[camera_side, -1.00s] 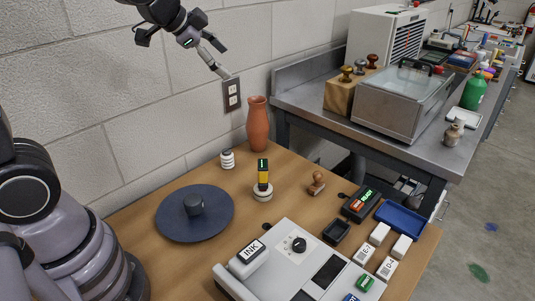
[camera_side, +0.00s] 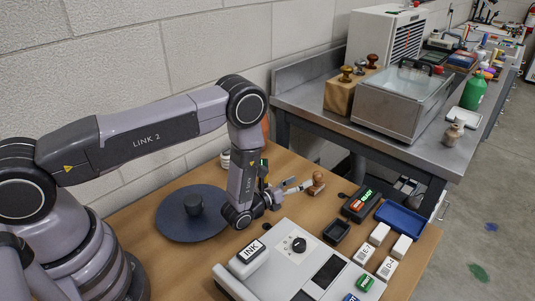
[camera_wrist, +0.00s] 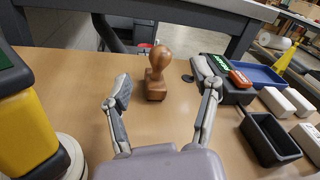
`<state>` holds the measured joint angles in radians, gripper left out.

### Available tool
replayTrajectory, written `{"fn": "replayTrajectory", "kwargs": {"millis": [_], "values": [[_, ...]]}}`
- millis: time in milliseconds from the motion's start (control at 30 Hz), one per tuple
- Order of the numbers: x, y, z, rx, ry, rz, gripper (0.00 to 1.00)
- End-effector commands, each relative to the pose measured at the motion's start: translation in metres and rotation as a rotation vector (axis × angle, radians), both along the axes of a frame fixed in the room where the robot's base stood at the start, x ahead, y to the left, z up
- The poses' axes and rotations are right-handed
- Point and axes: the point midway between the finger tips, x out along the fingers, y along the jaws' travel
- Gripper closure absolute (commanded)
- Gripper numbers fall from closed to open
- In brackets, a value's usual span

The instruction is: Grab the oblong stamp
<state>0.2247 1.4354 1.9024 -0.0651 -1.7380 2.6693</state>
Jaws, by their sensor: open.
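A brown wooden stamp (camera_side: 316,185) with a round knob handle stands upright on the wooden table. In the wrist view the stamp (camera_wrist: 156,76) shows just beyond my fingertips, slightly left of the middle of the gap, and its base looks blocky. My gripper (camera_wrist: 168,90) is open and empty, low over the table and pointing at the stamp. In the side view my gripper (camera_side: 290,188) reaches in from the left, close to the stamp; whether a finger touches it cannot be told there.
A yellow-and-black device (camera_wrist: 28,125) on a round white base stands close on the left. On the right are a dark box (camera_side: 361,203) with a lit label, a black open box (camera_side: 336,232), a blue tray (camera_side: 401,218) and white blocks (camera_side: 379,234). A grey-white console (camera_side: 300,270) lies in front.

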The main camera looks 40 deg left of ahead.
Motion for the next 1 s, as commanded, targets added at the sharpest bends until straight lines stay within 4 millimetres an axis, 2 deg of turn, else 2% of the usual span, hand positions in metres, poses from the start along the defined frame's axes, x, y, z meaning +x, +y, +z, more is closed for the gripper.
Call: {"fn": "replayTrajectory", "kwargs": {"millis": [33, 167, 367, 600, 700, 933, 1000], "values": [[-0.006, 0.000, -0.008, 0.029, -0.015, -0.004, 0.39], [-0.005, -0.001, -0.013, 0.067, -0.043, -0.005, 0.39], [0.016, -0.005, -0.012, 0.068, -0.044, -0.006, 0.39], [0.054, -0.011, -0.012, 0.066, -0.044, -0.006, 0.39], [0.062, -0.012, -0.012, 0.066, -0.042, -0.006, 0.39], [0.064, -0.012, -0.013, 0.066, -0.040, -0.006, 0.39], [0.064, -0.012, -0.012, 0.066, -0.040, -0.006, 0.45]]}}
